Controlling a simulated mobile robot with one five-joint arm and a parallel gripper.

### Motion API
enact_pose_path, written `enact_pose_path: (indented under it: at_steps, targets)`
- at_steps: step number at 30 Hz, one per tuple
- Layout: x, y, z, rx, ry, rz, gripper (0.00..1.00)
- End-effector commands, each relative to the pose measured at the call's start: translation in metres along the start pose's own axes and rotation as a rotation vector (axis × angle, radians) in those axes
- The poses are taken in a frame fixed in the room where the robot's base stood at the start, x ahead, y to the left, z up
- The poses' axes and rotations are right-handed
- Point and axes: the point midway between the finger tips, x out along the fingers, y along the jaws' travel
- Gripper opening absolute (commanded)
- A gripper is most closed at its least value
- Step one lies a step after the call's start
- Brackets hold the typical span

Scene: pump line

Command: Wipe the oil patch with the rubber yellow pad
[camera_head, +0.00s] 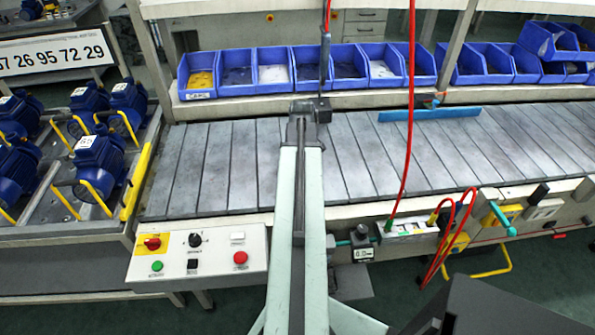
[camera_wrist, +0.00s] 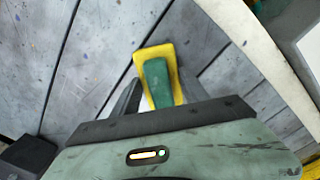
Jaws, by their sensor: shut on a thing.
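The yellow pad (camera_wrist: 152,52) shows in the wrist view, with a green block or grip (camera_wrist: 156,85) on it. My gripper (camera_wrist: 158,92) is shut on the pad, with grey fingers on either side of the green part. Grey slats lie beneath; I cannot tell whether the pad touches them. In the head view my arm reaches over the slatted grey line, and the pad is hidden there. I cannot make out a clear oil patch in either view; the slats carry only small dark specks and smudges.
The slatted line (camera_head: 212,165) is mostly clear. A blue bar (camera_head: 430,114) lies across it at right. Blue bins (camera_head: 198,80) stand along the back. Blue pumps (camera_head: 98,155) stand at left. A control panel (camera_head: 197,257) is in front, and red hoses (camera_head: 408,120) hang at right.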

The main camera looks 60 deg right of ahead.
Motion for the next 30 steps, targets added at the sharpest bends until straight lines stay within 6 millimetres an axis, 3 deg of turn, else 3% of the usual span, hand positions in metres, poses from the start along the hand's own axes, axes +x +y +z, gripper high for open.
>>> enact_pose_path:
  at_steps: [15,30]
  targets:
    - [0.003,0.026,0.031,0.001,0.0,0.0,0.2]
    - [0.001,0.041,0.018,0.0,0.0,0.0,0.2]
